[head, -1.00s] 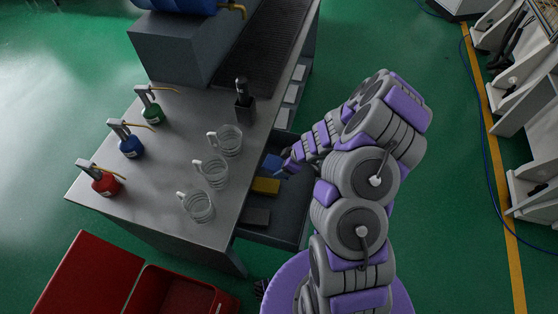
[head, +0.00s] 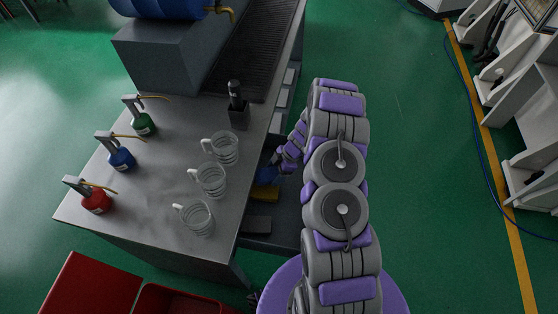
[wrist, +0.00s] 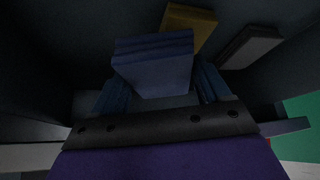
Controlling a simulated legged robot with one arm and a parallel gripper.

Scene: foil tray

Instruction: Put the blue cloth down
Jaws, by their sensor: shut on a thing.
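The blue cloth (wrist: 152,72) is a folded, block-like bundle between the fingers of my gripper (wrist: 160,88) in the wrist view. The gripper is shut on it. In the head view the cloth (head: 265,174) shows only as a small blue patch, partly hidden by my gripper (head: 276,163). Both are at the open drawer (head: 285,222) on the right side of the metal bench. Whether the cloth touches the drawer floor cannot be told.
A yellow block (head: 265,194) and a dark grey block (head: 257,224) lie in the drawer, near the cloth. Glass mugs (head: 210,180) and colored pump bottles (head: 121,157) stand on the bench (head: 160,215). A red bin (head: 180,300) is on the floor.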

